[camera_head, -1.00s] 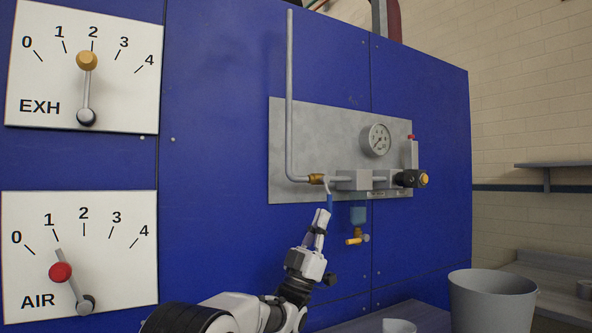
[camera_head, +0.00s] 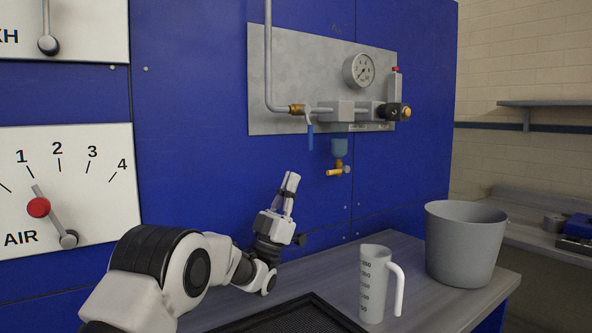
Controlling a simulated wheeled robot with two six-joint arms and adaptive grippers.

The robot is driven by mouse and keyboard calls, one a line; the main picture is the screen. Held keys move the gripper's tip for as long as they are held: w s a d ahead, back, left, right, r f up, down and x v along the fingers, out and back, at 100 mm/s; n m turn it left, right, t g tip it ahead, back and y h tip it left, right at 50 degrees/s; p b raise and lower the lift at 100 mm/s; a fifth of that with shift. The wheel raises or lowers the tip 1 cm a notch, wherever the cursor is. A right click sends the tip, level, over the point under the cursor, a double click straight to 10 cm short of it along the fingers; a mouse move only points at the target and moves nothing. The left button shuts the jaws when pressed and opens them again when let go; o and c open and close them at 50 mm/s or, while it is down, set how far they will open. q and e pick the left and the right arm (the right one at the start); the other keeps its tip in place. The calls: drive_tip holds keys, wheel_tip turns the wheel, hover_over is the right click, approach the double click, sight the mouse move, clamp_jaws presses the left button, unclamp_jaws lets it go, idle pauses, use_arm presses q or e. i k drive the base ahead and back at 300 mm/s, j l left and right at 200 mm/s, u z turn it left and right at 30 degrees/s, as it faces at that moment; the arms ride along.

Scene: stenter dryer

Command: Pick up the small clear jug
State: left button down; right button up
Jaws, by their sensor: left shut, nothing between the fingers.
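The small clear jug (camera_head: 373,285) stands upright on the grey bench, with dark volume marks on its side and a white handle on its right. My left gripper (camera_head: 291,182) is shut and empty, its fingers pointing up in front of the blue panel. It is to the left of the jug and higher in the picture, well apart from it. My right gripper is not in view.
A grey bucket (camera_head: 464,243) stands on the bench to the right of the jug. A black tray (camera_head: 318,303) lies at the front left of the jug. A drain valve (camera_head: 337,172) and gauge (camera_head: 359,70) are on the panel above.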

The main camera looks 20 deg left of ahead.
sight(375, 261)
drive_tip(key=k+j, duration=1.2)
drive_tip(key=k, duration=0.1)
